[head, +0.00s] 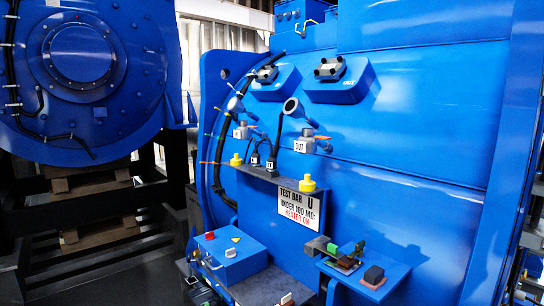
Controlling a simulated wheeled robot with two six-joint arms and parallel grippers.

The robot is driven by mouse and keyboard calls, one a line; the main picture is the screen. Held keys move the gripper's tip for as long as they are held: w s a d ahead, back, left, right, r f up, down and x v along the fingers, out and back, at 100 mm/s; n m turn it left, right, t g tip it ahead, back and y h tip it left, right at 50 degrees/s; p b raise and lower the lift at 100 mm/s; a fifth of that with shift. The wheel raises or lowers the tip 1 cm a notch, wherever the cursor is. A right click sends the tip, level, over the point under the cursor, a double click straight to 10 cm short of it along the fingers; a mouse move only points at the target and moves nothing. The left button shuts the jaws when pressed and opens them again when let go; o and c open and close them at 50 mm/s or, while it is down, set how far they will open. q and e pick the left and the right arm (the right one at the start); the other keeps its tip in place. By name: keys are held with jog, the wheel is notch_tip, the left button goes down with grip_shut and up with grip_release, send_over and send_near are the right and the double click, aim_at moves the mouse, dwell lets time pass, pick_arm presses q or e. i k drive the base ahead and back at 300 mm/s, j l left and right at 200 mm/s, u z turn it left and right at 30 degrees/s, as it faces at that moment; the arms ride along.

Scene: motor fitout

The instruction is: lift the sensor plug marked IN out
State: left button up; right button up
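Two black sensor plugs stand side by side, upright, at the test bar's ledge (278,179) in the head view. The left plug (255,158) and the right plug (270,163) each have a small pale mark, too small for me to read surely, so I cannot tell which is marked IN. Black cables rise from them. Above, a white block (240,132) with unclear lettering and another marked OUT (301,146) sit on the blue motor wall. Neither of my grippers is in view.
A sign (300,207) reads "TEST BAR U, UNDER 100 MΩ: HEATER ON". Yellow knobs (308,184) flank the plugs. A blue box (229,256) with coloured buttons stands below left. A blue shelf (393,273) at lower right carries small blocks.

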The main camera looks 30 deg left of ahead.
aim_at(256, 158)
jog(key=i+j, duration=0.15)
jog(key=j, duration=0.65)
jog(key=i+j+z, duration=0.15)
jog(key=j, duration=1.45)
jog(key=i+j+z, duration=0.1)
jog(key=j, duration=0.7)
jog(key=l+z, duration=0.25)
jog(key=l, duration=1.2)
